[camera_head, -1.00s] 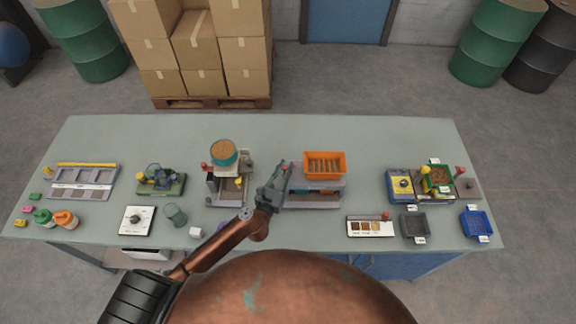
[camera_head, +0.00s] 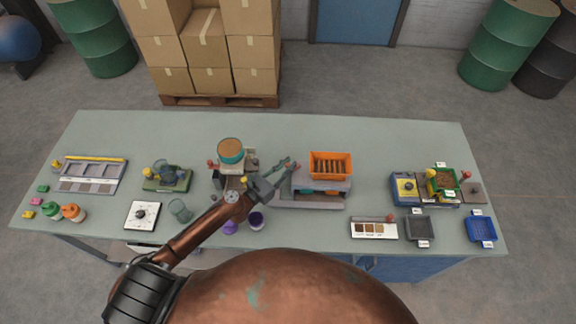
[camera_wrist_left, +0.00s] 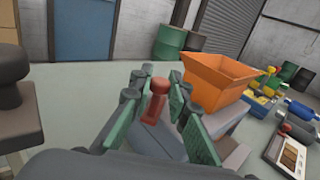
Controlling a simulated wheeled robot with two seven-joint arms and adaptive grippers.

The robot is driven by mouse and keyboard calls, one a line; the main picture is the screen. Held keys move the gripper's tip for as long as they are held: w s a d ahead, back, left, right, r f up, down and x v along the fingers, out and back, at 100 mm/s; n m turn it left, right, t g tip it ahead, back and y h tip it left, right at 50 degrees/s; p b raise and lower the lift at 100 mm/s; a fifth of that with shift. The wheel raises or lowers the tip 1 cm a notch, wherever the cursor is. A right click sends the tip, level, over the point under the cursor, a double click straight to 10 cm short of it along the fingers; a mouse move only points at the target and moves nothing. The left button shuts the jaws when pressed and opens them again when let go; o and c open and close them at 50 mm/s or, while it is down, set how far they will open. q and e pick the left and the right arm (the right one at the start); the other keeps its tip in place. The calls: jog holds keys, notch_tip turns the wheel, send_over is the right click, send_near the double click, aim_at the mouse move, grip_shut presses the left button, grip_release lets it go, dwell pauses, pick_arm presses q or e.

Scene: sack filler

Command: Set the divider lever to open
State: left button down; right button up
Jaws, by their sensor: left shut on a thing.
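The divider is a grey unit (camera_head: 318,202) with an orange hopper (camera_head: 330,162) on top; the hopper shows large in the left wrist view (camera_wrist_left: 215,82). A red lever with a round knob (camera_wrist_left: 158,86) stands at the divider's left side. My left gripper (camera_head: 284,167) reaches it from the front left. In the left wrist view its green-padded fingers stand on both sides of the red lever, shut on it. The lever's base is partly hidden by the fingers. My right gripper is not in view.
A filler with a teal-rimmed bowl (camera_head: 231,151) stands close to the left of my arm. A sample card (camera_head: 374,228) and a dark tray (camera_head: 420,229) lie to the right. The back of the table (camera_head: 400,138) is clear.

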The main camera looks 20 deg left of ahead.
pick_arm(q)
jog(key=c, duration=1.8)
grip_release()
jog(key=v, duration=1.2)
